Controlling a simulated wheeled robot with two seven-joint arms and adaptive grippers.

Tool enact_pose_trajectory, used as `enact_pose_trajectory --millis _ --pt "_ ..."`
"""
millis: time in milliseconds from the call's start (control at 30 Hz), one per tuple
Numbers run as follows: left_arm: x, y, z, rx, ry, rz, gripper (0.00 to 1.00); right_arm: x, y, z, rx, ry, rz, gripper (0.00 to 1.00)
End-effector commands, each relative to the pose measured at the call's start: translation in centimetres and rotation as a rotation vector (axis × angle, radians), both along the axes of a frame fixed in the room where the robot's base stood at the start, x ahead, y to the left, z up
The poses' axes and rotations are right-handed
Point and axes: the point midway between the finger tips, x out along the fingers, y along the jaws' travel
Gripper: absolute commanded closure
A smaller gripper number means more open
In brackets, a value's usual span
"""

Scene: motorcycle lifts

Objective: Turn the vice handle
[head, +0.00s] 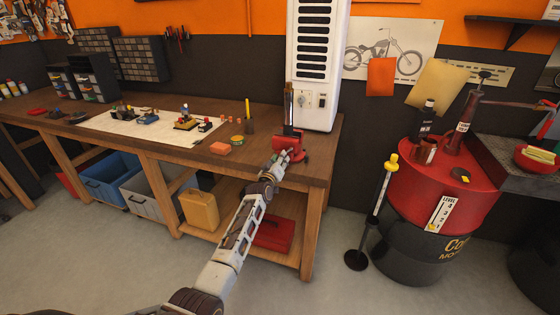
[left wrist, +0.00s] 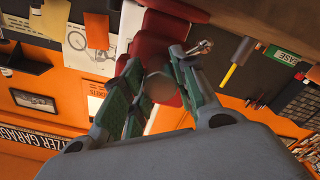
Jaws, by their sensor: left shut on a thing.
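The red vice (head: 284,143) stands at the front right edge of the wooden workbench. My left gripper (head: 283,157) reaches up to the front of the vice and partly covers it. In the left wrist view the red body of the vice (left wrist: 157,48) lies just beyond the fingers. My left gripper's green-padded fingers also show there (left wrist: 158,84), on either side of a round brownish end of the vice handle (left wrist: 160,88). The gripper is shut on the handle. The rest of the handle is hidden. My right gripper is in neither view.
The workbench (head: 215,172) also carries a white sheet (head: 160,127) with small parts and an orange block (head: 220,148). A tall white cabinet (head: 318,60) stands behind the vice. A red-topped drum (head: 420,190) and a black stand with a yellow top (head: 377,205) are at the right.

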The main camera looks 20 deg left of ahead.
Motion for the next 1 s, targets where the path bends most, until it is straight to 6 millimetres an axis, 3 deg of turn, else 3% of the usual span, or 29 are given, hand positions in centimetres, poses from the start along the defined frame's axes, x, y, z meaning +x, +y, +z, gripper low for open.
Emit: enact_pose_trajectory --millis 33,133,167,333,1000 --pt "0.18 0.08 0.84 0.001 -0.013 0.002 0.95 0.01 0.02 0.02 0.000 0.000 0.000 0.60" --pt "0.18 0.09 0.87 0.001 -0.014 0.002 0.95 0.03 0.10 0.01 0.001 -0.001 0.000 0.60" --pt "0.18 0.09 0.87 0.001 -0.014 0.002 0.70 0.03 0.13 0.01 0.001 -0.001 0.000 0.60" --pt "0.19 0.10 0.90 0.002 -0.014 0.002 0.49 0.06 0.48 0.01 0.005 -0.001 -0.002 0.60" --pt "-0.39 0.10 0.37 0.002 -0.007 0.002 0.49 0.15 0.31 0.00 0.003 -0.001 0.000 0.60"
